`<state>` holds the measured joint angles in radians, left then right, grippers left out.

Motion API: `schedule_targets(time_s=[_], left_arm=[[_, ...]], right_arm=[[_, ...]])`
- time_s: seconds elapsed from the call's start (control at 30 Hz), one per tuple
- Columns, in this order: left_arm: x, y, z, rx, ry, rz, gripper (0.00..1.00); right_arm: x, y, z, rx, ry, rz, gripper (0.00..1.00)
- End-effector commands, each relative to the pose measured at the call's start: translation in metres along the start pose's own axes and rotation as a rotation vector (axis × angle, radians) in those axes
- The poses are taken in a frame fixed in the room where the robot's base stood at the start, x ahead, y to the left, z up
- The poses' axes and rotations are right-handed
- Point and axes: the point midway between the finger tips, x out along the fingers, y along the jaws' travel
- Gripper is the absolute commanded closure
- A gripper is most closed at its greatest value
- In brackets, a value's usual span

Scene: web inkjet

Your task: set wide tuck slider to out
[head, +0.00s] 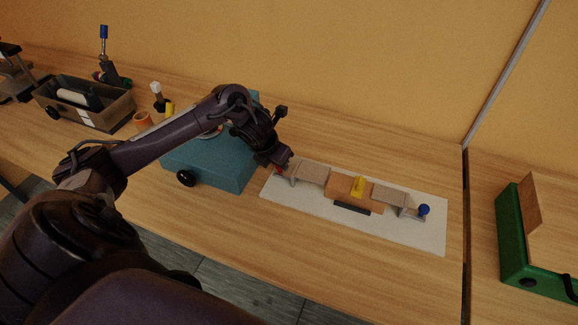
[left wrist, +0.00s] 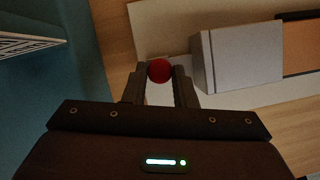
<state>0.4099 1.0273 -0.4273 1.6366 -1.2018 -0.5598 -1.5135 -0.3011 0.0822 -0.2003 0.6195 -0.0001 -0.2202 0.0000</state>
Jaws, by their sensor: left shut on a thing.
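A pale board (head: 430,236) lies on the bench and carries a row of parts. A grey-tan block (head: 310,173) is at its left, also in the left wrist view (left wrist: 240,58). An orange block with a yellow piece (head: 358,186) is in the middle. Another grey block with a blue knob (head: 424,210) is at the right. My left gripper (head: 281,167) is at the board's left end. In the left wrist view my left gripper (left wrist: 159,80) is shut on a red knob (left wrist: 159,69). No label shows which part is the wide tuck slider. My right gripper is out of view.
A teal box (head: 215,168) stands left of the board, close to my left gripper. A dark tray (head: 118,108) and small items sit farther left. A green unit (head: 515,255) stands at the right. Bare wood lies in front of the board.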

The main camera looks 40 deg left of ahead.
Motion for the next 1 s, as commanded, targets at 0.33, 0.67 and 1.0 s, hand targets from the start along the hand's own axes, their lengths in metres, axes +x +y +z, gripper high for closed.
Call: schedule_targets(time_s=[0.33, 0.67, 1.0], left_arm=[[-0.001, 0.001, 0.001, -0.002, -0.003, -0.002, 0.68], [-0.001, 0.000, 0.000, -0.001, -0.001, -0.002, 0.54], [-0.038, 0.002, 0.001, 0.002, -0.005, 0.001, 0.54]], right_arm=[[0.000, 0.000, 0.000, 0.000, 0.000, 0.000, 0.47], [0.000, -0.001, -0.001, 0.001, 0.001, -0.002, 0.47], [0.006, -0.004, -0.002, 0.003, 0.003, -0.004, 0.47]])
